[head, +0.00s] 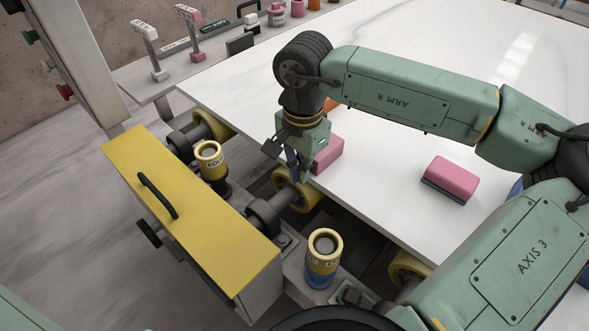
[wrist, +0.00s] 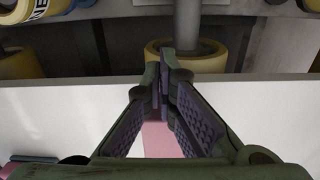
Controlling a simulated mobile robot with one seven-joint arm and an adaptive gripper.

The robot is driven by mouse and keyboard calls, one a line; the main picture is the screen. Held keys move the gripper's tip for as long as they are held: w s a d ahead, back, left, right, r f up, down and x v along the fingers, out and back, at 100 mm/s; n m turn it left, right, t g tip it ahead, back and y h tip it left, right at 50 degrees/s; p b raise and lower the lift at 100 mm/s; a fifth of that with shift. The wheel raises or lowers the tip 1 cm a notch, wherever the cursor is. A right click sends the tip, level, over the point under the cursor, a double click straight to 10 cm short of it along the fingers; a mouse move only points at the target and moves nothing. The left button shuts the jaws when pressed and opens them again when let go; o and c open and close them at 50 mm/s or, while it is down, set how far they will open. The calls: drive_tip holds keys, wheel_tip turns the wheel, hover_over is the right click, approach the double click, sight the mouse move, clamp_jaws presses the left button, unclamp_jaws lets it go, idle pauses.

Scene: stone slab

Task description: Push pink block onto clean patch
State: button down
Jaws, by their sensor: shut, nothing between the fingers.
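A pink block (head: 329,156) lies on the white slab (head: 385,185) at its near left edge, partly hidden by my gripper. My gripper (head: 296,172) is shut and empty, pointing down beside the block's left side at the slab's edge; I cannot tell if they touch. In the wrist view, the shut fingertips (wrist: 168,72) show above the slab's edge, and pink (wrist: 158,140) shows between the fingers. A second pink block with a dark base (head: 452,178) lies farther right on the slab. I cannot make out a distinct clean patch.
Yellow-ended rollers (head: 298,196) run under the slab's near edge. A yellow-topped cabinet (head: 190,205) and two yellow canisters (head: 324,250) stand in front. An orange thing (head: 330,104) is partly hidden behind my arm. The far slab is largely bare.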

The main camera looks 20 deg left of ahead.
sight(350, 140)
drive_tip(key=w+d+b, duration=0.1)
drive_tip(key=w+d, duration=0.1)
drive_tip(key=w, duration=0.3)
drive_tip(key=w+d+b, duration=0.1)
drive_tip(key=w+d, duration=0.1)
drive_tip(key=w, duration=0.3)
drive_tip(key=w+d+b, duration=0.1)
drive_tip(key=w+d, duration=0.1)
drive_tip(key=w, duration=0.3)
drive_tip(key=shift+w+d, duration=0.2)
drive_tip(key=shift+w, duration=0.15)
